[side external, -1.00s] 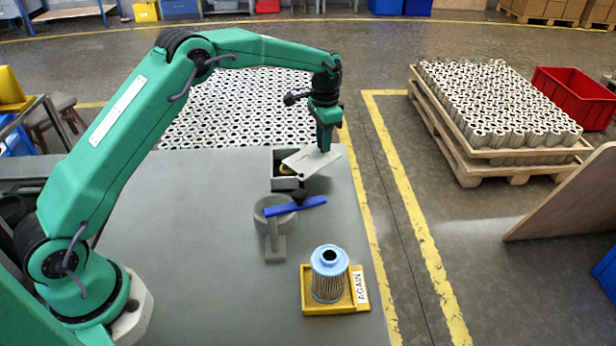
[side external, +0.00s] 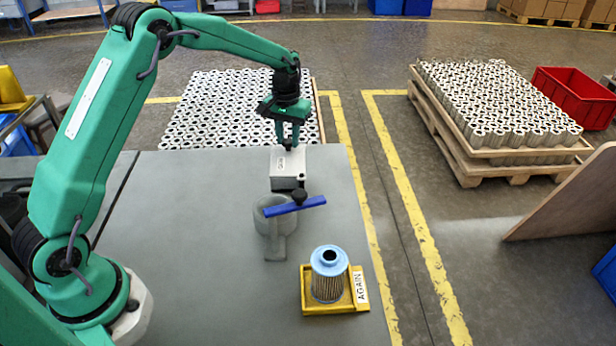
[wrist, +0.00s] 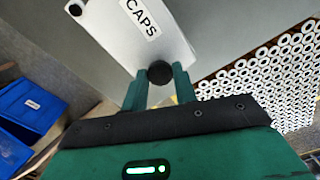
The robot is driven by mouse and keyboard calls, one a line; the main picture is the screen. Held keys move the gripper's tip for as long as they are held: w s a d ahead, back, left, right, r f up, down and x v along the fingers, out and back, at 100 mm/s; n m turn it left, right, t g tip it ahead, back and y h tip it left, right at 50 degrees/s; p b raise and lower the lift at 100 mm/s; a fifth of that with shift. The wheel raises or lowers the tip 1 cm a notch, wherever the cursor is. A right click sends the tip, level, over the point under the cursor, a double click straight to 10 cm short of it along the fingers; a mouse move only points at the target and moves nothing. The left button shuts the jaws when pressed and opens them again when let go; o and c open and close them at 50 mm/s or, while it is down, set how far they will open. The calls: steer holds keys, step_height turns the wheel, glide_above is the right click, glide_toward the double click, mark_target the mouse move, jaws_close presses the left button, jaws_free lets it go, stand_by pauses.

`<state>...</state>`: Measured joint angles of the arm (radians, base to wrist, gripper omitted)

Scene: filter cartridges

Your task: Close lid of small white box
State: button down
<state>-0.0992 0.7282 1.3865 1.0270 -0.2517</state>
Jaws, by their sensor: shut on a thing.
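The small white box (side external: 288,184) stands near the far edge of the grey table. Its white lid (side external: 291,164) lies over the box opening in the side view and looks level; I cannot tell whether a thin gap stays under it. The inside of the box is hidden.
A grey round holder (side external: 272,228) with a blue bar (side external: 294,206) across it stands just in front of the box. A yellow tray (side external: 334,307) marked AGAIN holds a blue-topped filter cartridge (side external: 328,276). The left part of the table is clear.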

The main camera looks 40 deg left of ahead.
steer(key=shift+s+a+r+n, duration=0.15)
steer(key=shift+s+n, duration=0.1)
steer(key=shift+n, duration=0.15)
steer(key=c, duration=1.1)
jaws_free()
steer(key=shift+r, duration=3.8)
steer(key=shift+s+r, duration=0.1)
